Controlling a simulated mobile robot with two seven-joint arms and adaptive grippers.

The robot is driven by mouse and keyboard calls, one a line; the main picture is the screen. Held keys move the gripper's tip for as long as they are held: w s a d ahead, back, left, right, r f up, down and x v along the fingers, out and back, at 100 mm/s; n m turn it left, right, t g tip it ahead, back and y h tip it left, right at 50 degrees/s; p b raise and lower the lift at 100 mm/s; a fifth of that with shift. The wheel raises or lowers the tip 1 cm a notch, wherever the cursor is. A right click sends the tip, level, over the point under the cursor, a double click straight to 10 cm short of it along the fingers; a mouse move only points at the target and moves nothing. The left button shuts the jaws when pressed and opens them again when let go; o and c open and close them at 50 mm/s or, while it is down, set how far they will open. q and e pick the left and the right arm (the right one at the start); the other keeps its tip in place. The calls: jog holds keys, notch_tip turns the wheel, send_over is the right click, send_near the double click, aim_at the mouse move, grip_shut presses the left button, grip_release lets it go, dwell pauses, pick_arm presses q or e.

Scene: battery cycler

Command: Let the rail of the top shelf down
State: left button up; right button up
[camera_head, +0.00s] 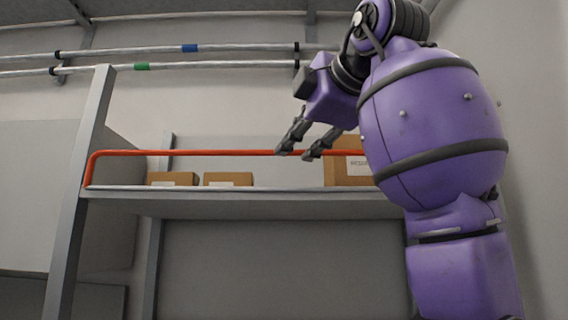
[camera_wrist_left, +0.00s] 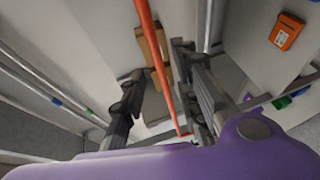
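The orange-red rail (camera_head: 220,153) runs level above the front edge of the top shelf (camera_head: 250,190) and bends down to it at the left end. My left gripper (camera_head: 296,154) is at the rail, right of its visible middle, with its fingers apart. In the left wrist view, the rail (camera_wrist_left: 154,50) passes through the gap between the open fingers of the left gripper (camera_wrist_left: 157,68). I cannot tell whether a finger touches it. The right part of the rail is hidden behind my purple arm. My right gripper is not in view.
Two low cardboard boxes (camera_head: 172,179) (camera_head: 228,179) and a larger box (camera_head: 345,170) stand on the shelf behind the rail. A grey post (camera_head: 80,190) stands at the left. Pipes (camera_head: 200,66) run along the wall above. An orange box (camera_wrist_left: 286,31) shows in the wrist view.

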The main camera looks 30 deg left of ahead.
pick_arm(q)
jog(key=x, duration=0.6)
jog(key=shift+a+r, duration=0.1)
jog(key=shift+a, duration=0.3)
jog(key=shift+s, duration=0.1)
jog(key=shift+c, duration=0.4)
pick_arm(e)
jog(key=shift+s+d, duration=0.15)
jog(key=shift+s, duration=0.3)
pick_arm(q)
grip_shut()
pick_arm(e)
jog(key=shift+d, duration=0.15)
